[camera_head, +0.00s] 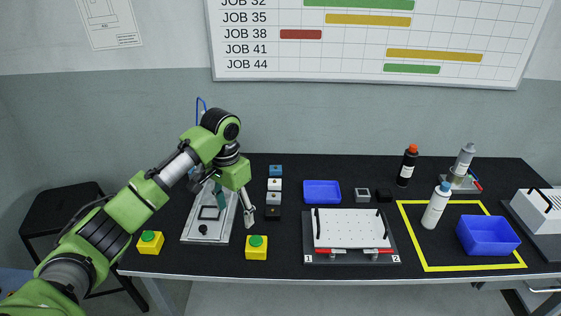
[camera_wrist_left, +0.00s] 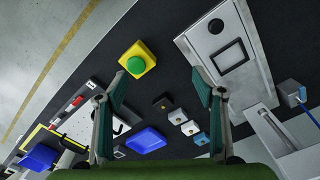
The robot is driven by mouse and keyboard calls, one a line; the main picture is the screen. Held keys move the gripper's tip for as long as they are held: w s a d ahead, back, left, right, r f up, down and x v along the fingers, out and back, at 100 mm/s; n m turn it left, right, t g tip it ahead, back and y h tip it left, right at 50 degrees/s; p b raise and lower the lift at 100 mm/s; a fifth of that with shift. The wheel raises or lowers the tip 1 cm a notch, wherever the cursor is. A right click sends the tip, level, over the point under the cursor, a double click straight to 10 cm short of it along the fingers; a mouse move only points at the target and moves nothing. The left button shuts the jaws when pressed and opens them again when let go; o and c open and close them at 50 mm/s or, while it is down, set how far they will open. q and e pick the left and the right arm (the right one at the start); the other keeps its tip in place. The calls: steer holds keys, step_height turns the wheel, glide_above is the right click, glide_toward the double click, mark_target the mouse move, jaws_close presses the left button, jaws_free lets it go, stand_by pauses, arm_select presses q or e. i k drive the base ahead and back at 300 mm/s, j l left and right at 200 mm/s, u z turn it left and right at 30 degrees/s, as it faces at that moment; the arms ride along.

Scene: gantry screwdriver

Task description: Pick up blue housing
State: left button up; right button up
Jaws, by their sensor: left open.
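The blue housing (camera_head: 275,170) is a small blue block at the back end of a short column of small blocks on the black table. It also shows in the left wrist view (camera_wrist_left: 201,138), low and right of centre, near the right finger. Below it in the head view stand a white block (camera_head: 274,184), a light grey block (camera_head: 273,198) and a black block (camera_head: 273,213). My left gripper (camera_head: 234,205) is open and empty, pointing down left of the column. Its two teal-padded fingers (camera_wrist_left: 160,90) are wide apart in the wrist view. My right gripper is not in view.
A grey fixture (camera_head: 207,228) lies under my left arm. Yellow boxes with green buttons stand at the front (camera_head: 256,247) and left (camera_head: 150,242). A blue tray (camera_head: 322,191) lies right of the column, with a white perforated plate (camera_head: 351,228) in front of it.

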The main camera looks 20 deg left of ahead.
mark_target(272, 172)
steer(key=i, duration=1.25)
